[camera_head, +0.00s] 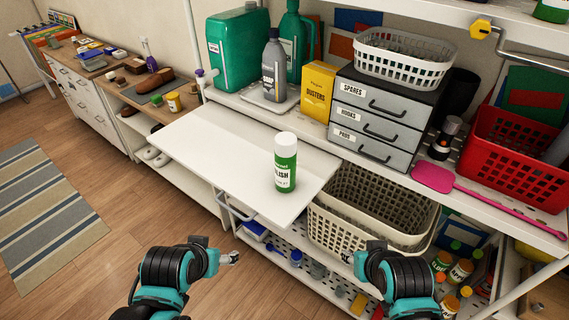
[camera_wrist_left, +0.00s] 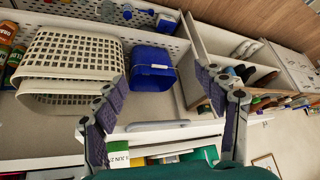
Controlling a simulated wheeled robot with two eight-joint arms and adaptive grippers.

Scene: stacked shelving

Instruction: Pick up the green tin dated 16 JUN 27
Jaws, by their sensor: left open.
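A green and white tin (camera_head: 285,168) with a white cap and a label ending in "LISH" stands upright on the white pull-out board in the head view. No date shows on the side facing the head camera. In the left wrist view, a green and white surface (camera_wrist_left: 118,154), apparently a tin, carries partly hidden print reading "JUN 2"; the full date cannot be read. My left gripper (camera_head: 232,257) is open and empty, in front of and below the board, apart from the tin. Its spread fingers show in the left wrist view (camera_wrist_left: 160,85). My right arm's end (camera_head: 355,262) is small and mostly hidden.
The pull-out board (camera_head: 190,150) is otherwise clear. Cream baskets (camera_head: 375,205) sit below it; a blue bin (camera_wrist_left: 152,68) shows near them. Behind stand a yellow box (camera_head: 318,92), grey drawers (camera_head: 375,120) and green containers (camera_head: 238,50). A red basket (camera_head: 515,140) and pink paddle (camera_head: 490,200) lie right.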

